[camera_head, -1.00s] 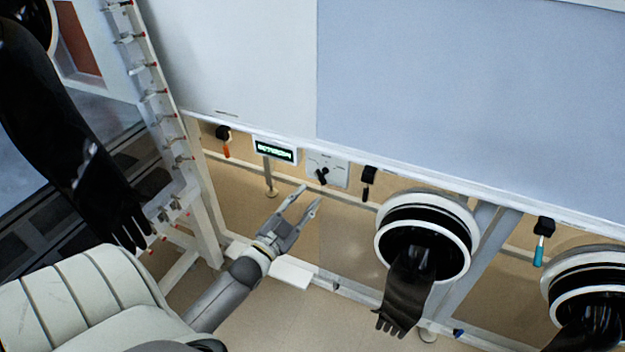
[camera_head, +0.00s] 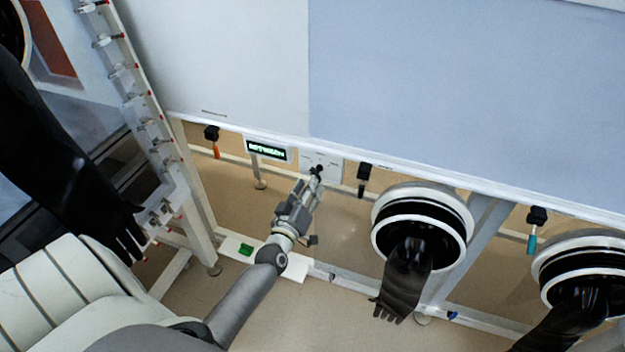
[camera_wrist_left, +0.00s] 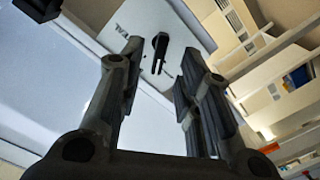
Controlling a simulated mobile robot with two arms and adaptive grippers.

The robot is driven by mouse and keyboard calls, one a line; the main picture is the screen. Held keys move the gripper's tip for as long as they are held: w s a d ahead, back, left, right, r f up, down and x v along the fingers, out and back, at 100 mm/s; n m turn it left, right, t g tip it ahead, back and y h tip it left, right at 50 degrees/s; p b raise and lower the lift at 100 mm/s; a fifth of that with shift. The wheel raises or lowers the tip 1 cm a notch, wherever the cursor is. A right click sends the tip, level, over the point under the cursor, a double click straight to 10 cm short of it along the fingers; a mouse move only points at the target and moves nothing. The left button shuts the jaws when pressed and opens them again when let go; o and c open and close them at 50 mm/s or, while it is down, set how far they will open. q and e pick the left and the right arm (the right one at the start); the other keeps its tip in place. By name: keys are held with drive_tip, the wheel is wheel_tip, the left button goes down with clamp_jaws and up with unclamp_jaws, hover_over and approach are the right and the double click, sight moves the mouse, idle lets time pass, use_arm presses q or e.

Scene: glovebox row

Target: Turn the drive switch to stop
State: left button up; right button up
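The drive switch is a black knob (camera_head: 317,170) on a white plate (camera_head: 332,160) under the edge of the big pale panel. In the left wrist view the knob (camera_wrist_left: 160,48) lies ahead, between my two fingertips, with its long black handle pointing down the picture. Part of the lettering on the plate (camera_wrist_left: 150,20) shows, but I cannot read the whole. My left gripper (camera_head: 312,184) is just below the knob in the head view. In the left wrist view its fingers (camera_wrist_left: 161,56) are spread with nothing held. I cannot tell whether they touch the knob. My right gripper is not in view.
A lit green display (camera_head: 267,151) sits left of the plate. A black clip with a dark handle (camera_head: 363,178) hangs close on its right. A round glove port (camera_head: 423,188) with a hanging black glove (camera_head: 405,285) is further right. A white frame post (camera_head: 165,110) stands left.

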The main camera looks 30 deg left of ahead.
use_arm(q)
drive_tip(key=shift+x, duration=1.9)
clamp_jaws()
